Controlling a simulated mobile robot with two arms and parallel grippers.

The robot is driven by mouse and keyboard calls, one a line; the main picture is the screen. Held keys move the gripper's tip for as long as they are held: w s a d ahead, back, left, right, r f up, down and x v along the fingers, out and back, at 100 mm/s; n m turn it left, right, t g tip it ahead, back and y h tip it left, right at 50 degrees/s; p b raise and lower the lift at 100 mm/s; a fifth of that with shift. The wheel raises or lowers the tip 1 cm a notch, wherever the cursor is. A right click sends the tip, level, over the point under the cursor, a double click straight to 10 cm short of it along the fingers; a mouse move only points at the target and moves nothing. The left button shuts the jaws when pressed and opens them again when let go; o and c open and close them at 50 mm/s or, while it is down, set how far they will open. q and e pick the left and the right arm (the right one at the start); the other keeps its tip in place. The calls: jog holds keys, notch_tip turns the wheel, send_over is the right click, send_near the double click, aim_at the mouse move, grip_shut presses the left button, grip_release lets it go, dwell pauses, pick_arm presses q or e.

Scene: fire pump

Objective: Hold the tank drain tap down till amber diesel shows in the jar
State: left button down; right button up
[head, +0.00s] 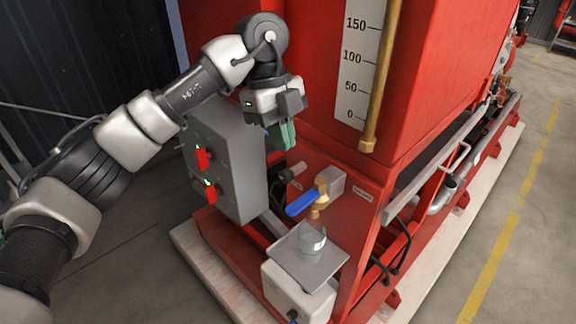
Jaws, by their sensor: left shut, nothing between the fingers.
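The tank drain tap (322,188) is a brass valve on the red frame, with a blue lever (302,203) reaching out to the left and slightly down. Below its outlet a jar (311,241) stands upright on a grey metal tray (337,256). The jar looks greyish with a small pale label; no amber shows in it, and its contents are too small to make out. My left gripper (283,137) is shut and empty. Its greenish fingertips point down, above and to the left of the tap, apart from the lever. My right gripper is out of view.
A grey control box (228,160) with two red switches stands left of the tap, close to my gripper. The red tank (440,80) rises behind, with a gauge scale (357,75) and brass tube (383,75). A white box (285,297) sits under the tray.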

aim_at(289, 209)
pick_arm(q)
jog(key=p+x, duration=0.4)
jog(key=x, duration=0.7)
jog(key=shift+a+f, duration=0.1)
jog(key=shift+f, duration=0.35)
jog(key=shift+w+f+p, duration=0.1)
jog(key=shift+f+p, duration=0.2)
jog(key=shift+f, duration=0.3)
jog(key=shift+a+f+h+b, duration=0.1)
jog(key=shift+f+h+b, duration=0.35)
jog(key=shift+b, duration=0.45)
jog(key=f+t+h+b, duration=0.1)
jog(key=b, duration=0.1)
jog(key=f+t+h+b, duration=0.1)
jog(key=b, duration=0.2)
jog(key=t+h+b, duration=0.1)
jog(key=b, duration=0.2)
jog(key=shift+s+a+f+m, duration=0.3)
jog(key=shift+s+f+m, duration=0.05)
jog(key=shift+f+m, duration=0.05)
jog(key=shift+r, duration=0.4)
